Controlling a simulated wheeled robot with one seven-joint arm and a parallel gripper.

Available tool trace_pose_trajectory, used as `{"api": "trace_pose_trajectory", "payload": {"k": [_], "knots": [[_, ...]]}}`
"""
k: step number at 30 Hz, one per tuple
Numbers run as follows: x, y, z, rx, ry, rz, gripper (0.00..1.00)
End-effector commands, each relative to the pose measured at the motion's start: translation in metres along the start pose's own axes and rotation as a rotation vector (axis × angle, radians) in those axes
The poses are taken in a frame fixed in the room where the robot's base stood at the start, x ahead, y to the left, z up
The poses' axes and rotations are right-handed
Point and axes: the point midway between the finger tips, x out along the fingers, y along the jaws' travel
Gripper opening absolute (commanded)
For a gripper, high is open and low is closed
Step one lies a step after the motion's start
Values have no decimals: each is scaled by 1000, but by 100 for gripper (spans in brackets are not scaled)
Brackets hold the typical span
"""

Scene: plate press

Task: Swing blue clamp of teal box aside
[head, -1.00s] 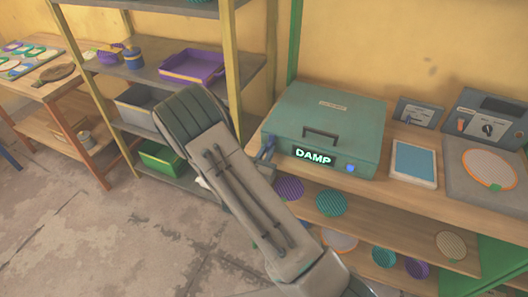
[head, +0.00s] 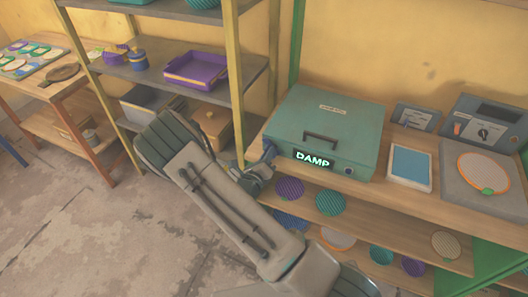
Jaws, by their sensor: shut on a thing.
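The teal box (head: 325,120) sits lid down on the wooden bench, with a dark handle on top and a lit sign reading DAMP on its front. The blue clamp (head: 269,150) shows at the box's front left corner, small and partly hidden. My gripper (head: 262,170) is at that corner, shut on the blue clamp; its fingertips are too small and covered to make out clearly. My forearm crosses the floor in front of the shelf, left of the box. A small dark round part (head: 348,171) shows at the right of the box's front.
Right of the box lie a blue-topped pad (head: 411,163) and a grey device with a round plate (head: 483,171). Round pads (head: 330,202) lie on the shelf below. A shelf rack with a purple tray (head: 195,69) stands left. The floor at left is clear.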

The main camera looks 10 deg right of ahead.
Motion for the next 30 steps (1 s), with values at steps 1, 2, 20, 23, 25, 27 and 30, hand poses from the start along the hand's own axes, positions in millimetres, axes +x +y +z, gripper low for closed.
{"api": "trace_pose_trajectory", "payload": {"k": [1,2,20,23,25,27,30], "knots": [[1,-1,4,-44,-7,0,0],[1,-1,5,-71,-6,0,0],[1,1,3,-587,-7,-4,0],[1,2,3,-643,-6,-5,0],[1,2,3,-675,-6,-5,0],[2,2,3,-702,-6,-5,0],[2,2,3,-729,-6,-6,0]]}}
